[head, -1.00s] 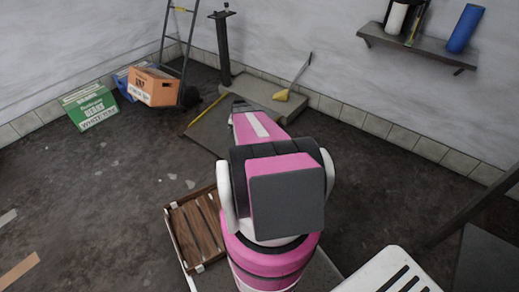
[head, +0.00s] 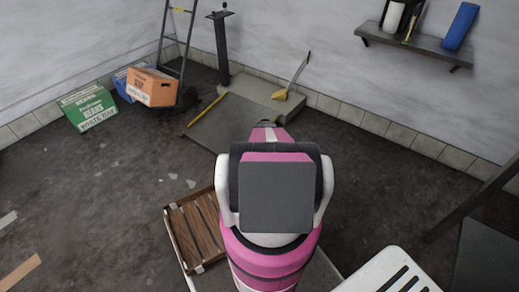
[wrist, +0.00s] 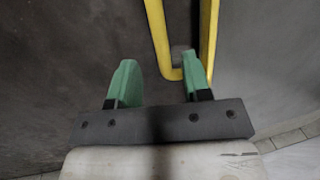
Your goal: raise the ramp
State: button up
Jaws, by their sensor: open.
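The ramp (head: 227,122) is a flat dark grey plate lying low on the floor against a low concrete step (head: 262,96). A yellow bar (head: 207,110) runs along its left side. In the wrist view, a bent yellow bar (wrist: 158,35) reaches down to the space between my green fingertips, nearer the right one. My gripper (wrist: 160,83) is open, and nothing is clamped in it. I cannot tell whether the right finger touches the yellow bar. In the head view my pink arm hides most of my gripper and the ramp's right part.
A dark post (head: 221,50) and a ladder (head: 185,40) stand behind the ramp. Orange (head: 152,86) and green (head: 89,107) boxes sit at left. A wooden crate (head: 196,230) is close by. The left floor is mostly clear.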

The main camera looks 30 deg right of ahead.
jog(key=f, duration=0.3)
jog(key=w+f, duration=0.1)
jog(key=f, duration=0.1)
jog(key=shift+a+f, duration=0.2)
jog(key=shift+f, duration=0.15)
jog(key=shift+c, duration=0.2)
grip_shut()
jog(key=shift+a+r, duration=0.1)
